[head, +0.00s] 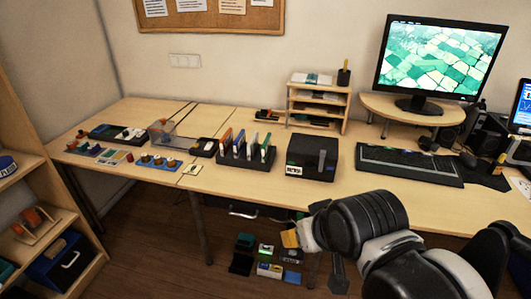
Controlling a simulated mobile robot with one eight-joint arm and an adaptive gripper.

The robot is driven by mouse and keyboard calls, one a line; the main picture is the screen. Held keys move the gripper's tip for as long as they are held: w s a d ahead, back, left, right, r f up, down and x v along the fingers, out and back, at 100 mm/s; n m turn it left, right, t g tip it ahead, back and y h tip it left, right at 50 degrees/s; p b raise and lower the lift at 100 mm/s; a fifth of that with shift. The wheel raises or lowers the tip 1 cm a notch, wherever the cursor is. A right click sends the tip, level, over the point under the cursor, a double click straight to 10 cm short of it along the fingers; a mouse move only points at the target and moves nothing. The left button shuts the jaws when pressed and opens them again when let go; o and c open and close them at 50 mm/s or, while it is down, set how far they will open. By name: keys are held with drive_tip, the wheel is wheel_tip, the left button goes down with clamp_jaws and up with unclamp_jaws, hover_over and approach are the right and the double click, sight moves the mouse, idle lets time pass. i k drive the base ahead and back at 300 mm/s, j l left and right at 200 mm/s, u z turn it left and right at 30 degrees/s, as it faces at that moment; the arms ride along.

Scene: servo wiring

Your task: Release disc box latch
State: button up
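A black box (312,157), which looks like the disc box, stands on the desk near its front edge, right of the middle of the picture. It looks closed. A grey upright strip on its front (322,161) may be the latch; the detail is too small to tell its state. A white label shows low on the front left. My gripper (312,238) is below and in front of the box, apart from it, at the end of my black arm. Its fingers are mostly hidden or too small to read. A small tan-orange piece (290,239) shows beside its tip.
A black rack (247,163) with upright coloured folders stands left of the box. A keyboard (410,164) lies to its right. A wooden shelf organiser (319,104) and monitor (440,58) stand behind. Several small items lie on the floor under the desk.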

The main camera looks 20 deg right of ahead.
sight(323, 153)
drive_tip(key=i+l+u, duration=0.15)
drive_tip(key=i+l, duration=0.55)
drive_tip(key=i, duration=0.05)
